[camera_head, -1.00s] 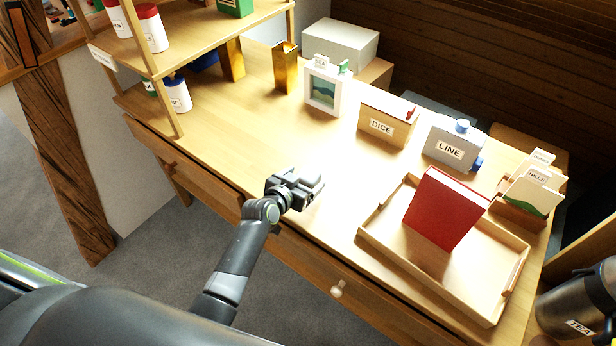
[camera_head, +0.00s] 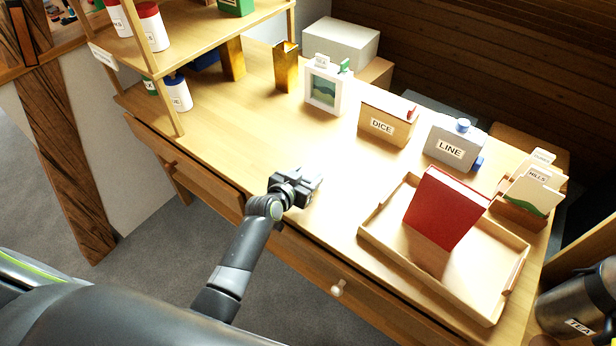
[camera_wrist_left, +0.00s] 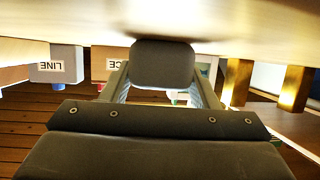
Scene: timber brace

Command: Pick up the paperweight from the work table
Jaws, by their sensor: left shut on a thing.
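My left gripper (camera_head: 308,183) is low over the front part of the work table (camera_head: 240,130), left of the wooden tray. In the left wrist view, which is upside down, its two fingers stand on either side of a dark grey rounded block (camera_wrist_left: 163,62), which I take for the paperweight. The gripper is shut on it. The block is close to the table surface; I cannot tell whether it touches. In the head view the gripper hides the block. My right gripper is in neither view.
A wooden tray (camera_head: 380,243) holding a red box (camera_head: 445,208) is to the right. Behind stand the DICE box (camera_head: 385,122), the LINE container (camera_head: 452,145) and a picture frame (camera_head: 324,88). A shelf (camera_head: 190,42) stands at left. The table's middle is clear.

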